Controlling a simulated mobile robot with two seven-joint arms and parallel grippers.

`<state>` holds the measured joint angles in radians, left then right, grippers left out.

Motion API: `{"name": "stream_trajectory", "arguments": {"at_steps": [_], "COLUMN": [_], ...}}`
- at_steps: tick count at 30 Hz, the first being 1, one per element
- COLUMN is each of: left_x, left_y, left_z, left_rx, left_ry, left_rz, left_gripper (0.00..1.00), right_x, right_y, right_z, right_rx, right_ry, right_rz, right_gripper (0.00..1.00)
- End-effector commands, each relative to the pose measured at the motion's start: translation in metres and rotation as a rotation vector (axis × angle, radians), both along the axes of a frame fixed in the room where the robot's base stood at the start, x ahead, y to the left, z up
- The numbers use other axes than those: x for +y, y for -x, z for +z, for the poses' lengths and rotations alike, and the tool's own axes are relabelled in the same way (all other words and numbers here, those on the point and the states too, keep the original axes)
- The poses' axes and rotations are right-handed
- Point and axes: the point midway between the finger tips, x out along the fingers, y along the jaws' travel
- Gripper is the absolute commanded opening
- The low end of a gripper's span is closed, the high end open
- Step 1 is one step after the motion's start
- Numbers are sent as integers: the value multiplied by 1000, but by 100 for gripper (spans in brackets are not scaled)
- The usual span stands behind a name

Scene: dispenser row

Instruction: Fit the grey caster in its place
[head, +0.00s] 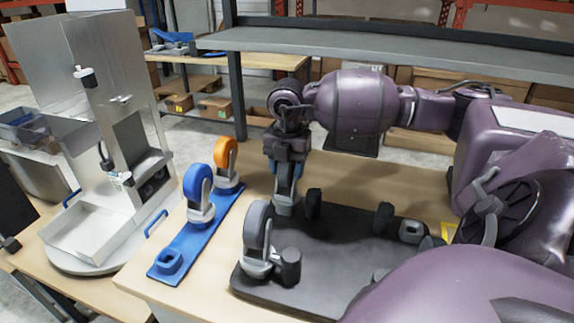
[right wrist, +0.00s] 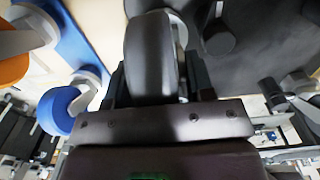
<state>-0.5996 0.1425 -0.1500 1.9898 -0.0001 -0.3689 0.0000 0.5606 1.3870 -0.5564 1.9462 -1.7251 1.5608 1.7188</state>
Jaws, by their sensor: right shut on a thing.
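My right gripper (head: 287,172) points down over the far left corner of the black board (head: 338,262). It is shut on a grey caster (head: 285,206), whose pale foot shows below the fingers at the board's edge. In the right wrist view the caster's dark grey wheel (right wrist: 150,58) stands between the two fingers (right wrist: 155,88). I cannot tell whether its foot is seated or just above the surface. Another grey-wheeled caster (head: 257,232) stands upright at the board's near left corner. A pale socket (head: 411,230) shows at the board's right. My left gripper is not in view.
A blue strip (head: 191,246) left of the board holds a blue caster (head: 199,192), an orange caster (head: 226,160) and an empty blue socket (head: 168,261). Short black posts (head: 313,203) rise from the board. A metal dispenser (head: 105,120) stands at the left.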

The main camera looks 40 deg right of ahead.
Motion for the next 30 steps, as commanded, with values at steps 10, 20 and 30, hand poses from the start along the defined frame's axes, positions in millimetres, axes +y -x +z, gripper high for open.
{"name": "stream_trajectory", "arguments": {"at_steps": [10,20,30], "left_x": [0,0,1], "left_y": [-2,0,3], "left_z": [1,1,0], "left_rx": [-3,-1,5], "left_ry": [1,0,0], "left_rz": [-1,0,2], "left_gripper": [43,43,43], "right_x": [0,0,1], "right_y": [0,0,0], "right_z": [0,11,71], "right_rx": [-1,-2,-4], "right_ry": [0,0,1], "right_rz": [0,0,0], "right_gripper": [78,78,78]}}
